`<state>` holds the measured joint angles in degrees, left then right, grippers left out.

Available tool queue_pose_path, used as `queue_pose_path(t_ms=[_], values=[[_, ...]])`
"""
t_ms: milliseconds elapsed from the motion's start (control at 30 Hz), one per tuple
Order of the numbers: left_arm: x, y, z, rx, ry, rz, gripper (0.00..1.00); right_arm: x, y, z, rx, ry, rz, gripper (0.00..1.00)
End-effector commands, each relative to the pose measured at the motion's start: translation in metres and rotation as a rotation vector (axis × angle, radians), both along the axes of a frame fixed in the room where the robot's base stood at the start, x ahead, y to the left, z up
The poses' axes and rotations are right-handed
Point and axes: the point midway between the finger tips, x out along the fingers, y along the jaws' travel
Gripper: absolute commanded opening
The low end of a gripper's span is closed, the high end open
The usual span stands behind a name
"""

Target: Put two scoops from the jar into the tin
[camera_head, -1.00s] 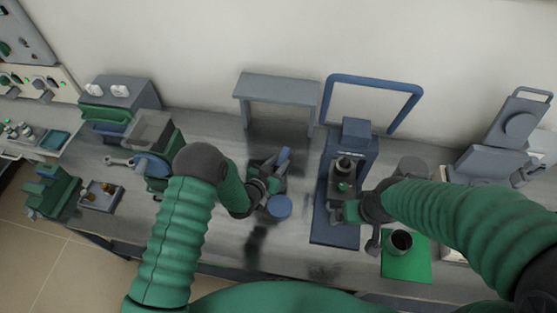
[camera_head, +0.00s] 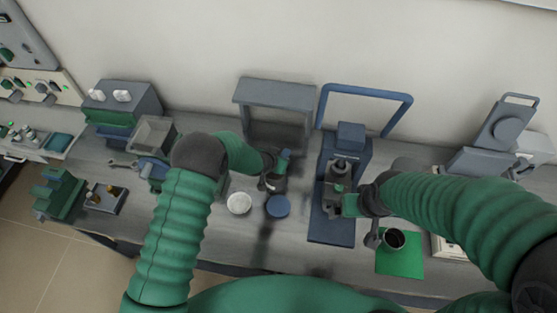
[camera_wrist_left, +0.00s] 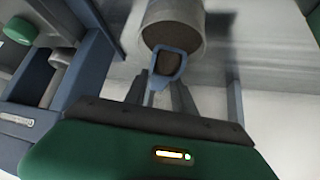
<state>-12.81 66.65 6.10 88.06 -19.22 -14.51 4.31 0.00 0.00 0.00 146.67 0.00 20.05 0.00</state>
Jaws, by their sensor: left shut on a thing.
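My left gripper (camera_head: 268,182) is at the middle of the bench, beside a dark jar (camera_head: 279,184) that it partly hides. In the left wrist view the gripper (camera_wrist_left: 166,92) is shut on a blue scoop (camera_wrist_left: 168,61). The scoop's bowl looks dark inside and overlaps the mouth of a grey cylindrical jar (camera_wrist_left: 172,22); I cannot tell whether they touch. The tin (camera_head: 395,239), round and dark inside, stands on a green mat (camera_head: 400,267) at the right. My right gripper (camera_head: 352,205) is beside the blue stand, and its fingers are unclear.
A blue stand (camera_head: 331,225) with a dark device lies between jar and tin. A blue disc (camera_head: 278,206) and a white round dish (camera_head: 239,203) lie in front of the jar. A grey shelf (camera_head: 275,95) stands behind.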

Motion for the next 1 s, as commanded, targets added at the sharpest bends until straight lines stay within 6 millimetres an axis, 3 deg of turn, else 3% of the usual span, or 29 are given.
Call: queue_pose_path(t_ms=[433, 867, 1000], values=[[0.007, -0.003, 0.025, 0.013, 0.021, 0.001, 0.0, 0.0, 0.0, 0.011, 0.0, 0.0, 0.0, 0.92], [0.008, -0.004, 0.028, 0.014, 0.023, 0.0, 0.0, 0.0, 0.0, 0.012, 0.0, 0.0, 0.0, 0.92], [0.003, -0.014, 0.026, 0.014, 0.022, -0.002, 0.0, 0.0, 0.0, 0.005, 0.0, 0.0, 0.0, 0.92]])
